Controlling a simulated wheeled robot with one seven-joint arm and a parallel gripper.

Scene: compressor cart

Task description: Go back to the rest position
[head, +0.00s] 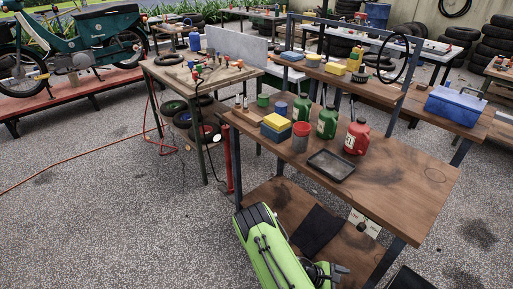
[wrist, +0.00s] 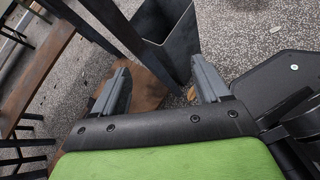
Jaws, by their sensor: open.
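My gripper (head: 340,270) is at the bottom of the head view, at the end of my green arm, in front of the near workbench's lower shelf (head: 268,200). In the wrist view my gripper (wrist: 160,86) has its two grey fingers spread wide apart. Nothing is between the fingers, so it is open and empty. A dark open-topped bin (wrist: 178,40) stands beyond the fingers in the wrist view.
The near workbench (head: 400,180) holds a black tray (head: 333,167), a red jug (head: 357,137), green bottles and small boxes. Its dark leg stands close to my gripper. A red hose (head: 75,165) crosses the gravel at left. Open ground lies left of my arm.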

